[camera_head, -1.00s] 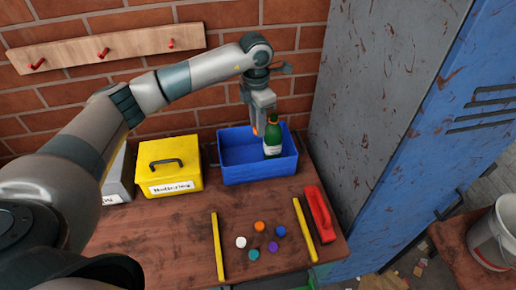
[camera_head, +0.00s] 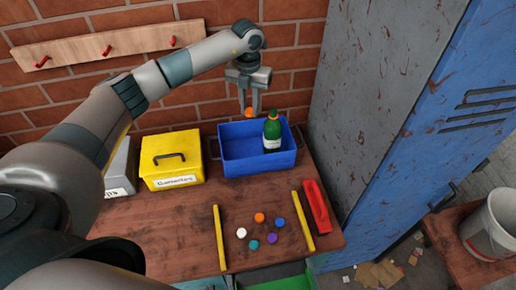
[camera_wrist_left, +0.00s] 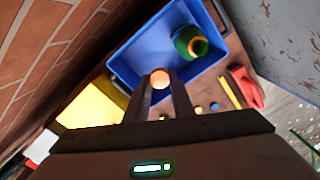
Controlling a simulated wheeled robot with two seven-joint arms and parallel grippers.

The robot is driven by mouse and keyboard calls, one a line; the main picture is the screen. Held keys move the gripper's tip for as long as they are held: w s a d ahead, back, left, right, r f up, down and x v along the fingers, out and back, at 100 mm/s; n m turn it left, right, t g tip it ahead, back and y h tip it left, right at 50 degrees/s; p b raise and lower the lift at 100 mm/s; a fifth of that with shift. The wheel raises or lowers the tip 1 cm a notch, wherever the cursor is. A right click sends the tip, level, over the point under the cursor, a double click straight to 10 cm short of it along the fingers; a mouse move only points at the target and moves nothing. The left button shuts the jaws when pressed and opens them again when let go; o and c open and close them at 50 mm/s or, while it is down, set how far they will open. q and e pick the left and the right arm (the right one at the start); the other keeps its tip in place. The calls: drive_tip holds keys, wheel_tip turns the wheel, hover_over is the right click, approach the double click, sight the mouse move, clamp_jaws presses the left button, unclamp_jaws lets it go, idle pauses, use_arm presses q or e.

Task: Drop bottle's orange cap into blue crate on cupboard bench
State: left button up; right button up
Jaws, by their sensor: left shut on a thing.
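My left gripper (camera_head: 247,106) is shut on an orange cap (camera_head: 249,113) above the blue crate (camera_head: 229,164). In the left wrist view the cap (camera_wrist_left: 159,79) sits between the two fingertips, with the blue crate (camera_wrist_left: 128,55) behind it. The green bottle (camera_head: 272,133) stands in the right part of the crate, apart from the gripper. In the left wrist view the bottle (camera_wrist_left: 188,42) shows from above, with an orange ring at its neck. The crate is on the brown bench (camera_head: 175,225). My right gripper is in neither view.
A yellow box (camera_head: 171,163) with a handle stands left of the crate, a grey box (camera_head: 121,170) beyond it. In front are several coloured caps (camera_head: 255,234) between two yellow strips (camera_head: 219,238) and a red tool (camera_head: 317,207). The blue locker (camera_head: 420,140) closes off the right.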

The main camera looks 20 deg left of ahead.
use_arm(q)
drive_tip(key=shift+f+b, duration=1.3)
drive_tip(key=shift+f, duration=1.65)
drive_tip(key=o, duration=1.1)
drive_tip(key=shift+c, duration=0.2)
drive_tip(key=shift+r, duration=0.15)
drive_tip(key=shift+r+b, duration=0.3)
drive_tip(key=shift+r, duration=0.2)
wheel_tip(320, 180, up, 16)
drive_tip(key=b, duration=0.5)
drive_tip(key=shift+r, duration=0.1)
